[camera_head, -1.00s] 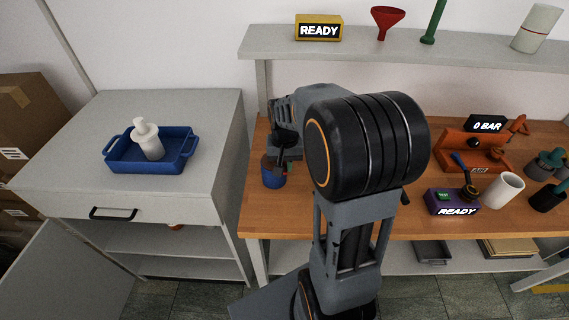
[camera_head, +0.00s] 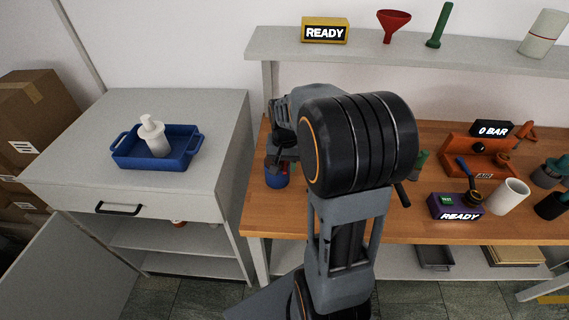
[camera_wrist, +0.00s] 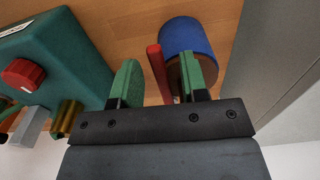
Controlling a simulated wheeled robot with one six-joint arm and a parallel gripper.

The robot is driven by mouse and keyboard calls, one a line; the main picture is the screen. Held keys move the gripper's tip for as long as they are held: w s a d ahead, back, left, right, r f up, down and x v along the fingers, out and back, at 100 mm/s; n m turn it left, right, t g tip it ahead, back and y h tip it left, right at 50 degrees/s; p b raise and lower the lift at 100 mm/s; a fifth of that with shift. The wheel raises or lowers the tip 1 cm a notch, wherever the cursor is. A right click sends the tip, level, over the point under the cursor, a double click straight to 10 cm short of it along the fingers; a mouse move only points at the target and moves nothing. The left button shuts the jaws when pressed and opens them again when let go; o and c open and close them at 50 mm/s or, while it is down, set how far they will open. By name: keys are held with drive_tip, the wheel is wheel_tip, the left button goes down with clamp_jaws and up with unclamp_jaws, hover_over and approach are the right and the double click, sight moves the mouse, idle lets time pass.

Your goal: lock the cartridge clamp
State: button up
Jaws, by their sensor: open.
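In the wrist view my gripper (camera_wrist: 162,76) is open, with its two green fingers apart. A slim red bar (camera_wrist: 157,72) shows between the fingers; I cannot tell if either finger touches it. A blue cylinder (camera_wrist: 187,36) with a brown part lies just beyond the right finger. A teal machine body (camera_wrist: 60,55) with a red knob (camera_wrist: 22,75) is left of the fingers. In the head view my arm hides most of this area, and the blue cylinder (camera_head: 276,179) shows at the bench's left end. I cannot tell which part is the clamp.
An orange unit reading 0 BAR (camera_head: 490,150), a purple READY box (camera_head: 455,207) and a white cup (camera_head: 509,196) stand on the wooden bench (camera_head: 420,232) to the right. A blue tray (camera_head: 180,160) with a white bottle (camera_head: 154,137) sits on the grey cabinet (camera_head: 75,140).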

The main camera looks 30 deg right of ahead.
wheel_tip(320, 180, up, 14)
idle(0.7)
drive_tip(key=shift+f, duration=0.1)
idle(0.3)
drive_tip(key=s+a+f+n+t, duration=0.4)
drive_tip(key=s+a+f+n, duration=0.2)
drive_tip(key=s+a, duration=0.4)
drive_tip(key=shift+s+a+f+n, duration=0.3)
drive_tip(key=shift+a+n, duration=0.3)
drive_tip(key=shift+a, duration=0.15)
